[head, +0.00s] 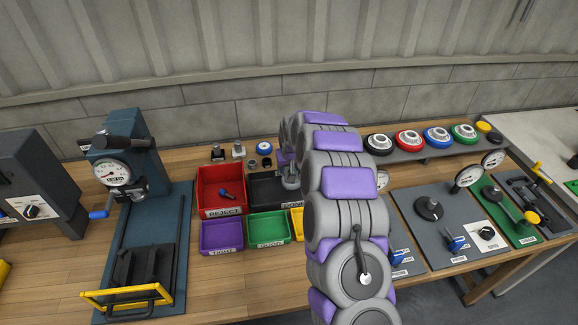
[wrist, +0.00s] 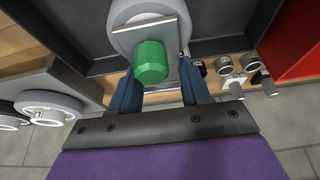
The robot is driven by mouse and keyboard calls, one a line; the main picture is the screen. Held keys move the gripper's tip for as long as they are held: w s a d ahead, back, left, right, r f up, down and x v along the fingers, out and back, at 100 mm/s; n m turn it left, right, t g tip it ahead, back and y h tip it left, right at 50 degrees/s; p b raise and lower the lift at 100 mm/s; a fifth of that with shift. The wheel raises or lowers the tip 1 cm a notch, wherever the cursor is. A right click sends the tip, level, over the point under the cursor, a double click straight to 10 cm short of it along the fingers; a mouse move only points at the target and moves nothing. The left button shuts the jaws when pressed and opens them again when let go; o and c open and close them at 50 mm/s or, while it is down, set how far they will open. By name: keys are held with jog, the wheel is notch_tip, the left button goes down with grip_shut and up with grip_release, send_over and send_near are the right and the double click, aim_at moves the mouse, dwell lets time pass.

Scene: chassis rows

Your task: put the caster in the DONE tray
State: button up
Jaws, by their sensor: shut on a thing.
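The caster (wrist: 152,62) shows in the wrist view as a pale grey round part, a metal plate and a green stub. My gripper (wrist: 158,72) is shut on it, one blue finger on each side. The black DONE tray (wrist: 215,20) lies behind the caster in that view. In the head view the tray (head: 262,188) stands right of the red tray, its right part hidden by my arm. The grey caster (head: 290,183) shows there at the tray's right side. I cannot tell whether it touches the tray floor.
A red tray (head: 208,181) holds a dark blue part. Purple (head: 222,237) and green (head: 268,229) bins stand in front, with a yellow bin (head: 297,223) partly hidden. Small metal parts (head: 238,151) stand behind the trays. A gauge press (head: 130,190) stands to the left.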

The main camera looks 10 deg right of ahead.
jog(key=shift+f+p, duration=0.35)
jog(key=shift+f, duration=0.7)
dwell(1.2)
jog(key=shift+f, duration=1.4)
jog(key=shift+f, duration=0.1)
jog(key=o, duration=1.4)
jog(key=shift+c, duration=0.2)
jog(key=p+v, duration=0.3)
jog(key=v, duration=1.4)
jog(key=shift+p, duration=0.3)
